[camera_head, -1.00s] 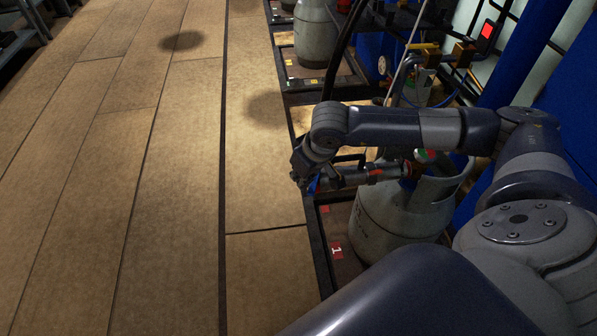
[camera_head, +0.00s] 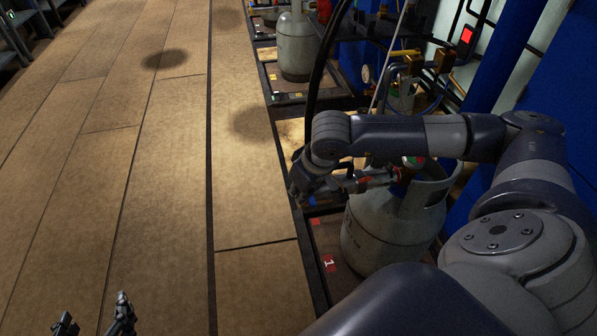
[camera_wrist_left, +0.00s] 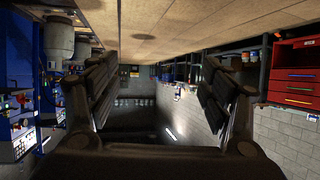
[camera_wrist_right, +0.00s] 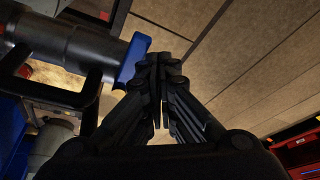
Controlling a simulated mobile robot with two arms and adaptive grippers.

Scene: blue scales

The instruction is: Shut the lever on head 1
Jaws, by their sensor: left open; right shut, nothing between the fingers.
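Head 1 (camera_head: 369,183) is a grey filling head with red bands, fitted at the top of a grey gas cylinder (camera_head: 385,240) on the scale marked 1 (camera_head: 329,264). My right gripper (camera_head: 299,197) is beside the outer end of the head, partly hidden by its own wrist. In the right wrist view my right gripper (camera_wrist_right: 160,62) is shut with nothing in it. A blue lever (camera_wrist_right: 133,60) lies close to the left of its fingertips; whether they touch I cannot tell. My left gripper (camera_head: 95,318) is open and empty over the floor at lower left.
More scales with a cylinder (camera_head: 295,48) stand in a row further back. A black hose (camera_head: 318,75) hangs down near my right wrist. Blue columns and pipework stand at right. The tan floor (camera_head: 160,170) at left is clear.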

